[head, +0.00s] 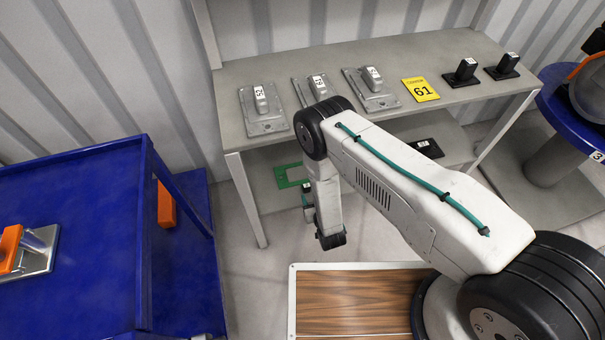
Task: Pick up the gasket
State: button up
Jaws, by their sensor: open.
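The gasket appears to be the flat green plate with a cut-out (289,174), lying on the lower shelf of the grey table in the head view. Its right end is partly hidden behind my arm. My gripper (331,240) points down in front of the table, to the right of the gasket and nearer to me, apart from it. It is open, and nothing shows between its jaws, though the fingers are small and partly hidden by the wrist.
A blue cart (75,215) stands left, a round blue table (575,122) right. Clear floor lies between cart and table.

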aim_at(308, 190)
jog(key=x, duration=0.7)
jog(key=shift+w+a, duration=0.25)
jog(key=shift+a, duration=0.25)
jog(key=c, duration=1.1)
